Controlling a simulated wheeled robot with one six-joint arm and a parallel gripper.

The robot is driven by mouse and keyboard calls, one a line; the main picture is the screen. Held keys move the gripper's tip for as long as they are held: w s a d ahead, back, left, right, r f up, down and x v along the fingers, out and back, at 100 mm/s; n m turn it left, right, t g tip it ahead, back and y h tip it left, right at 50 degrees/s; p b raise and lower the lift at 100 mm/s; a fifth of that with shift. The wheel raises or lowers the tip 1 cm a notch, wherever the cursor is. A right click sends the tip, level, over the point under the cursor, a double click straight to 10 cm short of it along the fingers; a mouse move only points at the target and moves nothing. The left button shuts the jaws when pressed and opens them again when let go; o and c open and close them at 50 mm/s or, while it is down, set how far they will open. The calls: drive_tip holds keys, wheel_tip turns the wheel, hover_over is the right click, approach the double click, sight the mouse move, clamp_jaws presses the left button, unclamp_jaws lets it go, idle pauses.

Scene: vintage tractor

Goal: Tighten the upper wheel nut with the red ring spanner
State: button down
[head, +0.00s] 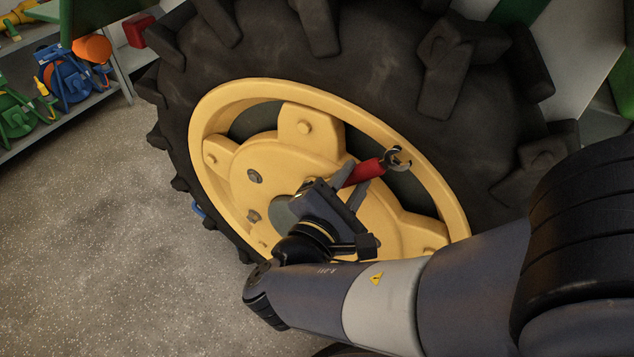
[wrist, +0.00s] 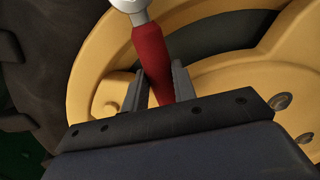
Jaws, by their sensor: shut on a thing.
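The red spanner (head: 367,171) is in my gripper (head: 353,182), its handle between the two fingers. Its bare metal end, which looks like an open jaw, points up and right over the wheel's rim opening in the head view. The other end is hidden behind my gripper. In the wrist view the red handle (wrist: 152,60) runs up between the fingers (wrist: 157,88). The upper wheel nut (head: 255,176) is a grey nut on the yellow hub, left of my gripper and apart from it. Two grey nuts show at the right of the wrist view, one of them higher (wrist: 280,101).
A second grey nut (head: 254,215) sits below the upper one. The yellow wheel (head: 262,155) has raised lugs and a deep rim inside a large black tyre (head: 390,60). A shelf with colourful toy-like items (head: 68,80) stands far left. The floor at left is clear.

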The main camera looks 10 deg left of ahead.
drive_tip(key=shift+s+d+f+m+b, duration=0.25)
drive_tip(key=shift+d+f+m+b, duration=0.45)
drive_tip(key=shift+b, duration=0.7)
idle(0.4)
drive_tip(key=shift+s+d+f+m+b, duration=0.15)
drive_tip(key=shift+d+f+m+b, duration=0.15)
drive_tip(key=shift+f+m+b, duration=0.6)
drive_tip(key=shift+s+d+f+m+b, duration=0.15)
drive_tip(key=shift+d+f+m+b, duration=0.25)
drive_tip(key=shift+b, duration=0.95)
idle(0.6)
drive_tip(key=shift+w+a+r+n+p, duration=0.1)
drive_tip(key=shift+a+r+n+p, duration=0.25)
drive_tip(key=shift+p, duration=0.35)
drive_tip(key=shift+w+a+r+n+p, duration=0.15)
drive_tip(key=shift+r+n+p, duration=0.1)
drive_tip(key=shift+r+p, duration=0.3)
idle(0.6)
drive_tip(key=c, duration=1.7)
unclamp_jaws()
drive_tip(key=shift+f, duration=0.1)
clamp_jaws()
